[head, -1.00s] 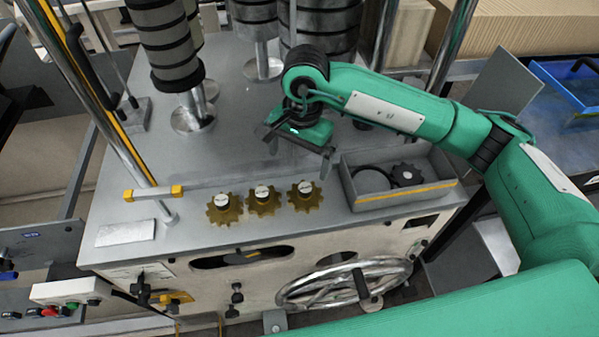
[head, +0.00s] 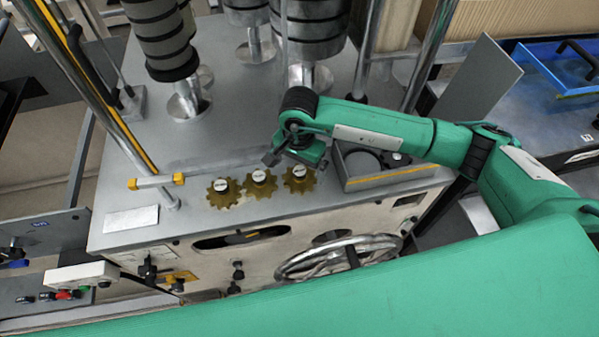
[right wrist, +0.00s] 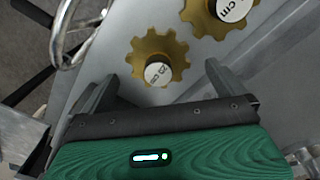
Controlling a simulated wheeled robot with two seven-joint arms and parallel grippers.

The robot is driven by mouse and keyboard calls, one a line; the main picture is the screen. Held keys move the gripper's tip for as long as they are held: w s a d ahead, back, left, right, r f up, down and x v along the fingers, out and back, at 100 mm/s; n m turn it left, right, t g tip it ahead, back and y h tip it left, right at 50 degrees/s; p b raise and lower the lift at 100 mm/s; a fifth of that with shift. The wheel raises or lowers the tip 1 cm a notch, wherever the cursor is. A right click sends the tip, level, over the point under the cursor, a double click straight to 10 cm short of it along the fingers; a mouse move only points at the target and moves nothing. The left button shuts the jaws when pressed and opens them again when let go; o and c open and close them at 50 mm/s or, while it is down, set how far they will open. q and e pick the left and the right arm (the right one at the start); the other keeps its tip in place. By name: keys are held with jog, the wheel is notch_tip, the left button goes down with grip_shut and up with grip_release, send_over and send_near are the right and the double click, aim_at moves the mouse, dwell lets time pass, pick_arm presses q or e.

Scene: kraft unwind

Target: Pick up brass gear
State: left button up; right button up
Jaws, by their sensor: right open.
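Three brass gears with white-topped hubs sit in a row near the front of the grey machine top: a left gear (head: 224,192), a middle gear (head: 259,185) and a right gear (head: 300,181). My right gripper (head: 296,164) is open and empty, above and just behind the right gear. In the right wrist view the right gear (right wrist: 153,50) lies just ahead of the gap between the open fingers (right wrist: 160,82), not touching them. The middle gear (right wrist: 219,12) is partly cut off at the top there. My left gripper is not in view.
A grey open tray (head: 385,180) with a black gear (head: 396,158) and a dark round part (head: 362,163) stands right of the gears. Rollers (head: 160,40) on posts rise behind. A handwheel (head: 340,256) is on the front face. A metal plate (head: 131,219) lies at left.

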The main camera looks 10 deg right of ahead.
aim_at(300, 171)
jog(key=shift+s+f+p, duration=0.15)
jog(key=shift+f+p, duration=0.35)
jog(key=shift+f, duration=1)
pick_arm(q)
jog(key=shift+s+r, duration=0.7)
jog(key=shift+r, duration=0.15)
pick_arm(e)
jog(key=c, duration=1.2)
jog(key=shift+r, duration=0.1)
